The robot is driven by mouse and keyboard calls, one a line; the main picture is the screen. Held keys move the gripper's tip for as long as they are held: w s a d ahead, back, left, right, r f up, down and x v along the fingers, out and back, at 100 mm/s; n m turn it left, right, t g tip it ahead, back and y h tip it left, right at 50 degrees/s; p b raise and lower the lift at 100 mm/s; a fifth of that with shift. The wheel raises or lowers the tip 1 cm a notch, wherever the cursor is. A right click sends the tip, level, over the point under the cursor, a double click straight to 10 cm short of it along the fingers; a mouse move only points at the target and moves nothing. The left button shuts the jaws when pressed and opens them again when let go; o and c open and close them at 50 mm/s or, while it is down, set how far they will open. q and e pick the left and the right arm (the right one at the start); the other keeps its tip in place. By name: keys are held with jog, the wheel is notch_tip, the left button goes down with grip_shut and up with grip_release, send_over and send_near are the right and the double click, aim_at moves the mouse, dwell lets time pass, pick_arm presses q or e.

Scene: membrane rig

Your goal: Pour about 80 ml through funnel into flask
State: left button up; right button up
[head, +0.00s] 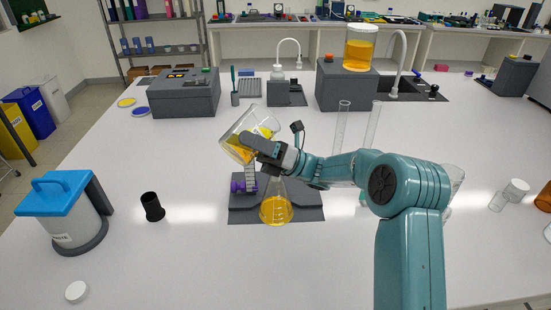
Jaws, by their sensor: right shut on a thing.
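My right gripper (262,150) is shut on a glass beaker (238,128) of amber liquid and holds it in the air, tilted, above the dark mat (303,212). The liquid lies toward the beaker's lower left. A conical flask (277,210) with amber liquid in its lower part stands upright on the mat, below and slightly right of the beaker. My gripper and arm cover the space above the flask's neck, so I cannot make out the funnel. I cannot tell whether liquid is flowing. My left gripper is not in view.
A blue-lidded container (62,215) stands at left, with a black cylinder (152,207) and a white cap (77,291) nearby. Tall glass cylinders (341,125) stand behind my right arm. A grey block (346,90) bears a jar of amber liquid (360,48). The front middle is clear.

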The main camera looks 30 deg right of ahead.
jog(key=shift+s, duration=0.1)
jog(key=shift+a, duration=0.1)
dwell(0.4)
jog(key=shift+m+t, duration=0.4)
dwell(0.3)
jog(key=shift+b, duration=0.3)
dwell(0.5)
